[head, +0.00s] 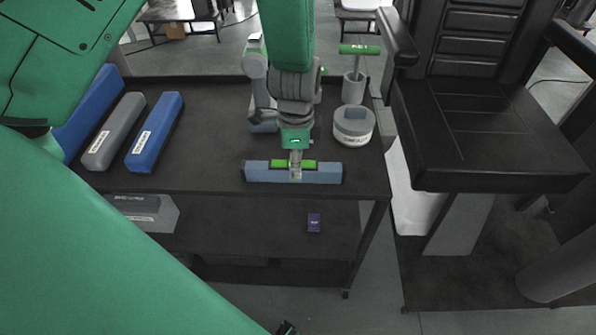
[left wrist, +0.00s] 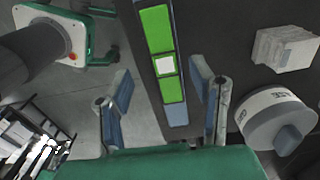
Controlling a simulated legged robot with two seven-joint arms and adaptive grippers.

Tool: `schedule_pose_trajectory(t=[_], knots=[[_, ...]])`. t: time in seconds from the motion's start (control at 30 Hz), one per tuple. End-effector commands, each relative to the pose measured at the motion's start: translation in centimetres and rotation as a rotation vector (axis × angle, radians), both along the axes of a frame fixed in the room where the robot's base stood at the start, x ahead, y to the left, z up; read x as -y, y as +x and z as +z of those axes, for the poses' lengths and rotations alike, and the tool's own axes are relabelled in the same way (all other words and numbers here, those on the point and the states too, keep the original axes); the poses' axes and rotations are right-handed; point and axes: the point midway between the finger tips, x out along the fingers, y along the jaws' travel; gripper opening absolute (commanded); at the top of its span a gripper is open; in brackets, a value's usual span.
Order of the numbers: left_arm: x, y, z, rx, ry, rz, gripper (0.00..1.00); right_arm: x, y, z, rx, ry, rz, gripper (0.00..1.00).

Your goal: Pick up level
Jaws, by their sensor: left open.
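The level is a blue-grey bar with a bright green upper part (head: 325,175), lying across the front edge of the dark cart top. It also shows in the left wrist view (left wrist: 156,28), running lengthwise, green with a white square in the middle. My left gripper (head: 296,168) points down at the middle of the level and covers part of it. In the left wrist view its two open fingers (left wrist: 161,78) stand apart, one on each side of the level. My right gripper is not in view.
Blue and grey long boxes (head: 155,130) lie on the cart's left. A round grey-white container (head: 353,127) and a green-handled tool (head: 360,50) stand at the right, close to my arm. The lower shelf holds a purple box (head: 314,222). A black chair-like unit (head: 490,130) stands right.

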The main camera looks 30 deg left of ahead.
Motion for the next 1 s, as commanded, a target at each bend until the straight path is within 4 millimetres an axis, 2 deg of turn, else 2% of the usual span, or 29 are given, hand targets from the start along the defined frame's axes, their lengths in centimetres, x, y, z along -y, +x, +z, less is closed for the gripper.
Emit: schedule_pose_trajectory(t=[0.1, 0.23, 0.57, 0.7, 1.0], knots=[[-0.4, 0.2, -2.2, -0.006, -0.002, 0.004, 0.5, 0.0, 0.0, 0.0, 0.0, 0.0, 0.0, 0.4], [-0.4, 0.3, -3.9, -0.004, -0.001, 0.003, 0.5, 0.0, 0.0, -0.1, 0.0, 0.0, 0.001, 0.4], [0.1, 0.2, -4.3, -0.001, 0.004, 0.001, 0.5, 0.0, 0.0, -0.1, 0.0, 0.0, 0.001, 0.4], [0.0, 0.3, -4.4, -0.002, 0.003, 0.002, 0.01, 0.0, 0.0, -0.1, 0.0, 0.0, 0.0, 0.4], [-0.3, 0.3, -4.4, -0.001, -0.001, 0.003, 0.0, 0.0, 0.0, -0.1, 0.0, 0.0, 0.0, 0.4]])
